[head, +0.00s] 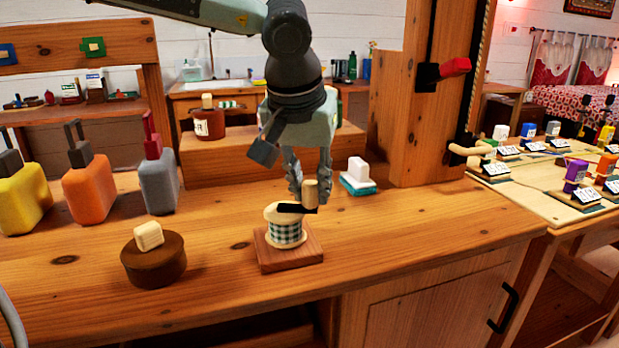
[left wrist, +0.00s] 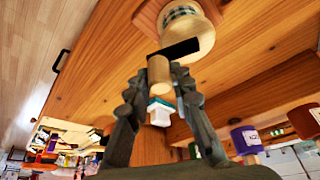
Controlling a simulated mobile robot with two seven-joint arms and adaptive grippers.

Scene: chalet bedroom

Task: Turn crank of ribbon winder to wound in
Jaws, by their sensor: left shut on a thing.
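The ribbon winder (head: 287,230) stands on the wooden bench, a pale spool with green checked ribbon on a reddish square base (head: 290,256). Its black crank arm (head: 292,208) points right and ends in an upright wooden knob (head: 311,192). My left gripper (head: 310,190) comes down from above and is shut on the knob. In the left wrist view the knob (left wrist: 159,74) sits between the two fingertips, with the crank arm (left wrist: 176,50) and spool (left wrist: 190,35) beyond it. My right gripper is not in view.
A round brown box (head: 153,262) with a cream knob stands left of the winder. Yellow, orange and grey blocks with handles (head: 88,190) stand farther left. A white and teal block (head: 358,178) lies right of the gripper, near a wooden post (head: 425,110). The bench front is clear.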

